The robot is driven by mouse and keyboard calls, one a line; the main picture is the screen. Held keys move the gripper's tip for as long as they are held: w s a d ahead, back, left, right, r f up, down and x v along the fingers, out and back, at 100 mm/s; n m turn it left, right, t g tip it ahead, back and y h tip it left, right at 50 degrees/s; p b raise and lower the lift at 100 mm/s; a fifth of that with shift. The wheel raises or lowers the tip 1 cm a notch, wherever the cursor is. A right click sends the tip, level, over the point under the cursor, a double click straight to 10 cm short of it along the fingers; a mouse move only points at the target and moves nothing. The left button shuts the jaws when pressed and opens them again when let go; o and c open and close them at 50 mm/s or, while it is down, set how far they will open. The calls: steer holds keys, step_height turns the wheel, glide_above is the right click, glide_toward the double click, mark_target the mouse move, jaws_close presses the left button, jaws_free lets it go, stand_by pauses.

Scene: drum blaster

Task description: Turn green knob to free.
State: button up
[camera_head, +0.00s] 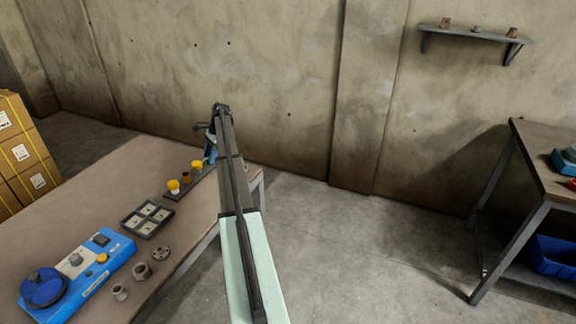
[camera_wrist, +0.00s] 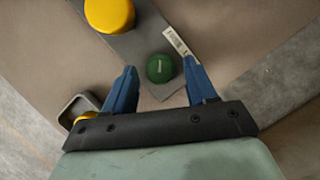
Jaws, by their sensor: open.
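The green knob (camera_wrist: 160,68) shows in the wrist view near the end of a grey strip (camera_wrist: 150,45). It is round, with a short pale mark on top running roughly up and down the picture. A small white label (camera_wrist: 178,42) with print too small to read lies beside it. My gripper (camera_wrist: 160,66) is open, with one blue finger on each side of the knob and a gap on both sides. In the head view my gripper (camera_head: 211,148) is at the table's far right end, and the green knob is hidden there.
A large yellow knob (camera_wrist: 110,14) sits on the same strip. In the head view, yellow knobs (camera_head: 173,186) stand on the strip, with a dark four-part tray (camera_head: 147,219) and a blue device (camera_head: 80,270) nearer. The table's right edge is close.

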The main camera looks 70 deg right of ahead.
steer(key=m, duration=0.1)
steer(key=m+t, duration=0.1)
steer(key=m, duration=0.1)
steer(key=shift+s+a+h, duration=0.2)
steer(key=shift+h, duration=0.2)
steer(key=v, duration=1.4)
steer(key=s+d+f+g+h, duration=0.1)
steer(key=s+d+f, duration=0.2)
steer(key=s+f, duration=0.3)
steer(key=s+d+f+g+h, duration=0.1)
steer(key=s+d+f, duration=0.3)
steer(key=s, duration=0.7)
steer(key=s+d+f+g+h, duration=0.1)
steer(key=s+d+f, duration=0.2)
steer(key=s+f, duration=0.5)
steer(key=shift+s+d+m, duration=0.3)
steer(key=shift+s+d, duration=0.05)
steer(key=shift+s, duration=0.4)
